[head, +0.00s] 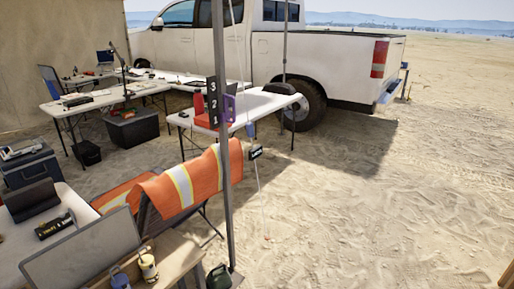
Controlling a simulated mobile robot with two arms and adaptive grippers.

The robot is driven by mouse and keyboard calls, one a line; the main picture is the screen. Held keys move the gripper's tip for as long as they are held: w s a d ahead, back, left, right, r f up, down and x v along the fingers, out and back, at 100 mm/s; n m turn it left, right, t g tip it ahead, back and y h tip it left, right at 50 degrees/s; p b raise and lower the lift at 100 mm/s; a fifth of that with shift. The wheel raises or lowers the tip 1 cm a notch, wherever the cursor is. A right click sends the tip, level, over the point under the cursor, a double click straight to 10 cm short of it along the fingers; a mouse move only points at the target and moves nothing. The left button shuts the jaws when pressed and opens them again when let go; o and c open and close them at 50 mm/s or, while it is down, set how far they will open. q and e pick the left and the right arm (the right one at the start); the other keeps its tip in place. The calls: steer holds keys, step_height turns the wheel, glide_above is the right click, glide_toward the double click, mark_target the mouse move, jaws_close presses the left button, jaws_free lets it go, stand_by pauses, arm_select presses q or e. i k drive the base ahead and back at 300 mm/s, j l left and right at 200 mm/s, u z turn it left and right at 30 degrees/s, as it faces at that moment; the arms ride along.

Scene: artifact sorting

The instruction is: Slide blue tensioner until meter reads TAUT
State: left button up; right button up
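A thin pale guy line runs down beside the grey tent pole (227,190) to a small orange-red peg (267,238) in the sand. A small blue piece (250,129), apparently the tensioner, sits on the line just above the meter. The meter (255,152) is a small dark box with a light face, right of the orange vest. Its reading is too small to make out. Neither of my grippers shows in this view.
An orange vest (203,178) hangs over a chair left of the pole. A white table (262,105) and a pickup truck (335,55) stand behind. Open sand (380,210) lies to the right.

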mark_target(250, 127)
steer(key=i+l+u, duration=0.1)
steer(key=l, duration=0.3)
steer(key=i+l+u, duration=0.1)
steer(key=i+l, duration=0.15)
steer(key=l, duration=0.15)
steer(key=i+l, duration=0.15)
steer(key=l, duration=0.25)
steer(key=u, duration=0.05)
